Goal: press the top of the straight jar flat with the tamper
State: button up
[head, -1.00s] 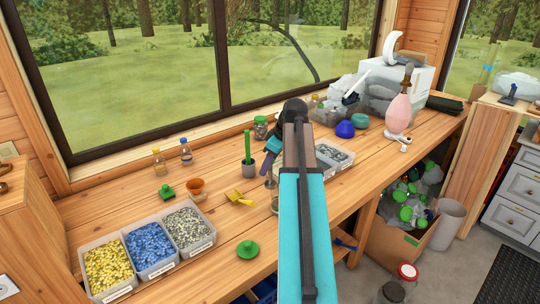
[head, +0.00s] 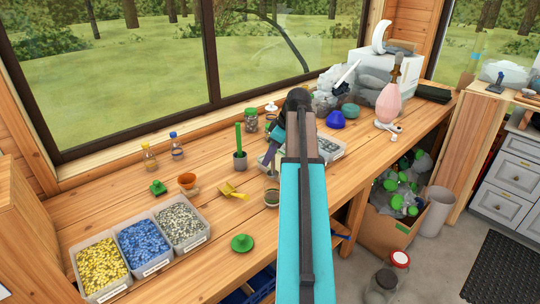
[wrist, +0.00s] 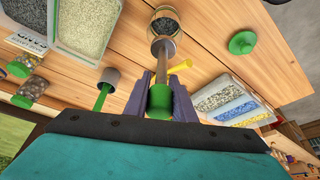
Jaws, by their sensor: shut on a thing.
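My gripper (wrist: 160,98) is shut on the tamper, with its green handle (wrist: 159,100) between the purple-grey fingers. The tamper's thin grey rod (wrist: 163,68) points away from the gripper. In the head view its foot (head: 272,175) shows below the fingers, over or close to the straight jar (head: 271,200). The jar is a small clear one with dark grains in it. In the wrist view the jar (wrist: 165,20) is just beyond the tamper's foot. I cannot tell whether the foot touches the jar. My arm hides part of the bench behind.
Bins of yellow, blue and grey grains (head: 101,296) stand at the front left. A yellow scoop (head: 232,190), a green lid-like piece (head: 242,242) and a grey cup (head: 240,161) with a green stick are near the jar. The bench between them is clear.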

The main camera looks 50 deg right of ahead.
aim_at(271, 173)
jog(key=shift+f+b, duration=1.3)
jog(key=shift+f, duration=1.35)
jog(key=shift+f, duration=0.2)
jog(key=shift+f, duration=0.35)
jog(key=shift+f+b, duration=0.85)
jog(key=shift+f, duration=0.5)
jog(key=shift+s+f, duration=0.1)
jog(key=shift+f, duration=0.4)
dwell(1.0)
jog(key=shift+r, duration=0.1)
jog(key=shift+r+p, duration=2.7)
jog(key=shift+r, duration=2.15)
